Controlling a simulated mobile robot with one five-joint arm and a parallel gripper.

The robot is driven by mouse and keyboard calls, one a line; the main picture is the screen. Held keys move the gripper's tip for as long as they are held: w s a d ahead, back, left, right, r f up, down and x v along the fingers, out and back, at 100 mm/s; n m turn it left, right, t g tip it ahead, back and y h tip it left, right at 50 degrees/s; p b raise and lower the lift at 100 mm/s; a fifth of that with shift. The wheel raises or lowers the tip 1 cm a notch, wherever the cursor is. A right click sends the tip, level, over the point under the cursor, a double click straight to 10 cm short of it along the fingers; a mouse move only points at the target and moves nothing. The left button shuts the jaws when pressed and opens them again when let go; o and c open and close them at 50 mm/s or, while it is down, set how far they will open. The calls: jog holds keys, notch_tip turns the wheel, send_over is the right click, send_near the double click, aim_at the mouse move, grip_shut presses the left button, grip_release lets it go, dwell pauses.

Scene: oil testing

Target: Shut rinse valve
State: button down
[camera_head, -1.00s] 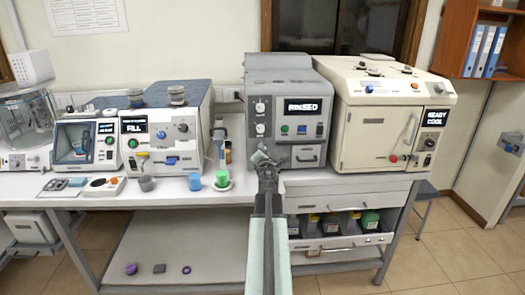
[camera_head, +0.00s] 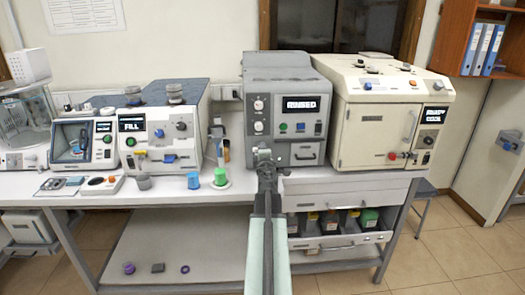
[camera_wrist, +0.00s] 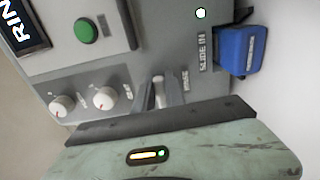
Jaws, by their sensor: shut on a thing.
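The grey machine (camera_head: 283,100) stands in the middle of the bench in the head view, its display reading RINSED. In the wrist view, a small pale lever (camera_wrist: 159,95) sits by the RINSE label on its front; I take it to be the rinse valve. My gripper (camera_wrist: 166,92) is at this lever, with a grey finger beside it, and is shut on it. Most of the lever and the jaws are hidden behind the gripper's dark front edge. In the head view, my gripper (camera_head: 264,157) is at the machine's lower left front.
In the wrist view, a green button (camera_wrist: 86,30), white knobs (camera_wrist: 105,97) and a blue SLIDE IN handle (camera_wrist: 239,50) are close by. In the head view, a green cup (camera_head: 221,176) and blue cup (camera_head: 193,181) stand left of my arm. A cream machine (camera_head: 375,125) stands right.

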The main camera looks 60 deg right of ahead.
dwell(0.6)
jog(key=c, duration=1.4)
grip_release()
